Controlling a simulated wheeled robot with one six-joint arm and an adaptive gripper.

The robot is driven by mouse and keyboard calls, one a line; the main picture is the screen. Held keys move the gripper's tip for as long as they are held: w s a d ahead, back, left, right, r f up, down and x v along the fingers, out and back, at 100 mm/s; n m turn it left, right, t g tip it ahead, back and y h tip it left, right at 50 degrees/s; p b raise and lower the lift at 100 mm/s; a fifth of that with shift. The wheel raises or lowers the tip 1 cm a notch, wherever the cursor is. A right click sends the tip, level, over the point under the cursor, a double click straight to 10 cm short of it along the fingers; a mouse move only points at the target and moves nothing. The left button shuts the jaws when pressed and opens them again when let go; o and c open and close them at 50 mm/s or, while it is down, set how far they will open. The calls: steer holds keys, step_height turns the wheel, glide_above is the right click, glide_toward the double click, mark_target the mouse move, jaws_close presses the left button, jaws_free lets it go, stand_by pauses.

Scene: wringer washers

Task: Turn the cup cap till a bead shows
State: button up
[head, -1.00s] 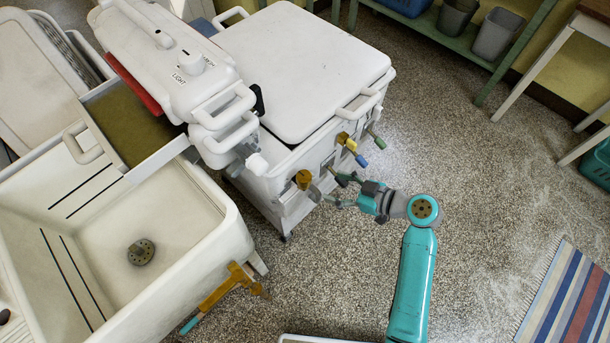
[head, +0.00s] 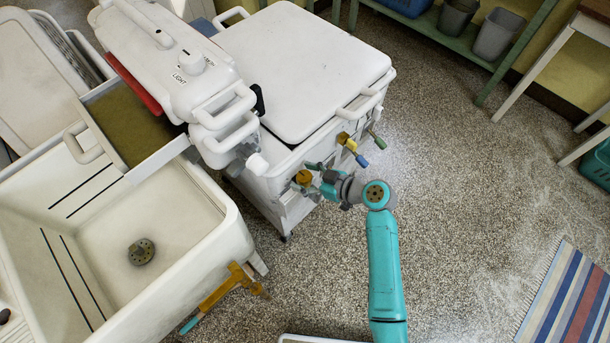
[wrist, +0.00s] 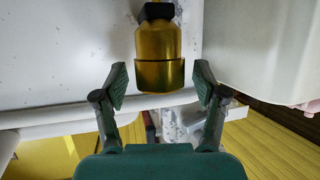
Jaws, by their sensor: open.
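The brass cup (head: 303,178) sticks out from the side of the white washer (head: 262,172), low near its front corner. In the wrist view the brass cup (wrist: 160,45) hangs from a dark collar, and its wider cap (wrist: 160,75) is the end nearest me. My gripper (wrist: 160,82) is open, with one finger on each side of the cap and a visible gap on both sides. In the head view my gripper (head: 322,180) is right beside the cup and partly covers it. I cannot make out a bead at the cap.
A white wringer head (head: 175,55) and a sink (head: 190,230) with a brass tap (head: 228,287) are to the left.

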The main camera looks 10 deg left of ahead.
steer(key=c, duration=1.1)
steer(key=shift+c, duration=0.2)
steer(key=shift+m+t, duration=0.3)
steer(key=shift+t, duration=0.1)
steer(key=m+t+h, duration=0.1)
steer(key=m+t, duration=0.1)
steer(key=shift+s+a+m+t+h, duration=0.1)
steer(key=shift+s+m+t+h, duration=0.05)
steer(key=shift+m+t+h, duration=2.05)
steer(key=shift+m+h, duration=0.6)
steer(key=shift+m, duration=0.1)
steer(key=shift+a+m+t+h, duration=0.1)
steer(key=shift+m+t+h, duration=0.2)
steer(key=shift+m+h, duration=1.3)
steer(key=shift+a+m+t+h, duration=0.1)
steer(key=shift+m+t+h, duration=0.2)
steer(key=shift+m+h, duration=1.25)
steer(key=shift+d+m+g+h, duration=0.15)
steer(key=shift+m+g+h, duration=0.35)
steer(key=shift+m+h, duration=1.1)
steer(key=shift+n+h, duration=0.25)
steer(key=shift+h, duration=0.2)
